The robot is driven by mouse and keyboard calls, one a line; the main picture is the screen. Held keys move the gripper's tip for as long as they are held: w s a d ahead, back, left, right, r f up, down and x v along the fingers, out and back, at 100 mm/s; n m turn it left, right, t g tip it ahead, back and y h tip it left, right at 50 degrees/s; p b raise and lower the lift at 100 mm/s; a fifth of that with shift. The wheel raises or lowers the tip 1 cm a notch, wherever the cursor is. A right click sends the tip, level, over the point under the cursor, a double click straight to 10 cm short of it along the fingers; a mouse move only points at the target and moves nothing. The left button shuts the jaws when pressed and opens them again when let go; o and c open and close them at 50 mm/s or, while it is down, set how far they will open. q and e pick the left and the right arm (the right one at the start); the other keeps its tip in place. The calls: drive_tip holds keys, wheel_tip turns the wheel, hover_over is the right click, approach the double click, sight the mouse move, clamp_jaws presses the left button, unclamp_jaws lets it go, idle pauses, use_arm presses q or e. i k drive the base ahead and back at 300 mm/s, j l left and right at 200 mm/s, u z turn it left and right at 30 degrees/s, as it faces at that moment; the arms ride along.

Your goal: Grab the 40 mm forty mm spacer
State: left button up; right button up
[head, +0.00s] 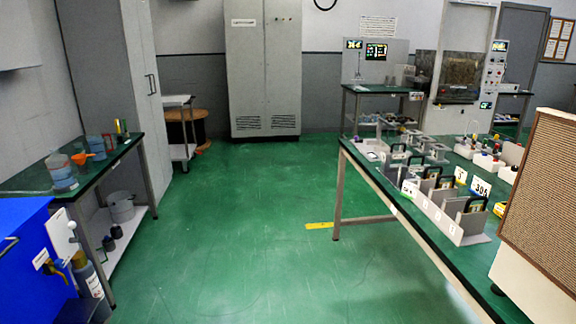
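Neither of my grippers is in view. I cannot make out which thing is the 40 mm spacer; the parts on the green workbench (357,172) at the right are too small to read. A grey divided rack (470,230) with upright black-handled pieces stands near that bench's left edge. Small grey block-shaped parts (435,152) sit farther back on the bench. White cards (481,187) with dark markings stand behind the rack.
Open green floor (230,230) runs down the middle. A side table (35,180) with bottles and a blue cabinet (35,270) line the left. A brown mesh-faced box (545,190) blocks the near right. Tall grey cabinets (262,65) stand at the back.

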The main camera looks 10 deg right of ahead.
sight(386, 167)
drive_tip(key=i+j+z, duration=0.1)
drive_tip(key=i+z, duration=0.2)
drive_tip(key=i, duration=0.2)
drive_tip(key=i+j+z, duration=0.2)
drive_tip(key=i+z, duration=0.15)
drive_tip(key=i+j+z, duration=0.2)
drive_tip(key=z, duration=0.2)
drive_tip(key=i+j+z, duration=0.6)
drive_tip(key=z, duration=0.15)
drive_tip(key=i+j+z, duration=0.15)
drive_tip(key=j+z, duration=0.2)
drive_tip(key=i+j+z, duration=0.1)
drive_tip(key=j+z, duration=0.15)
drive_tip(key=j, duration=0.15)
drive_tip(key=j+z, duration=0.25)
drive_tip(key=j, duration=0.15)
